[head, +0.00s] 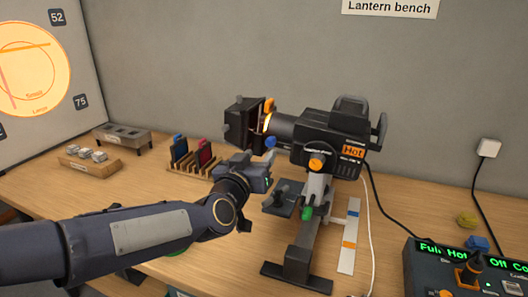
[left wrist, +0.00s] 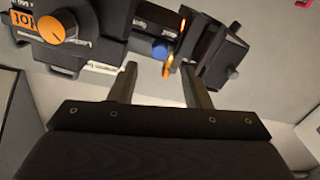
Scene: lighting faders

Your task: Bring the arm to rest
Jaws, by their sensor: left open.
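My left gripper (head: 258,172) is at the end of the arm that comes in from the left in the head view. It is just below and in front of the black lantern (head: 325,135) on its stand. In the left wrist view its two fingers (left wrist: 160,86) stand apart with nothing between them. The lantern's orange knob (left wrist: 52,30), a blue knob (left wrist: 160,49) and the dark front shutter part (left wrist: 222,58) show beyond the fingertips. Whether a finger touches the lantern, I cannot tell. My right gripper is not in view.
A wooden rack (head: 190,165) with coloured filters stands left of the gripper. A small block holder (head: 90,160) and a grey tray (head: 123,135) are at the back left. A control box (head: 465,270) with a green display stands at the front right. Cables run down the right side.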

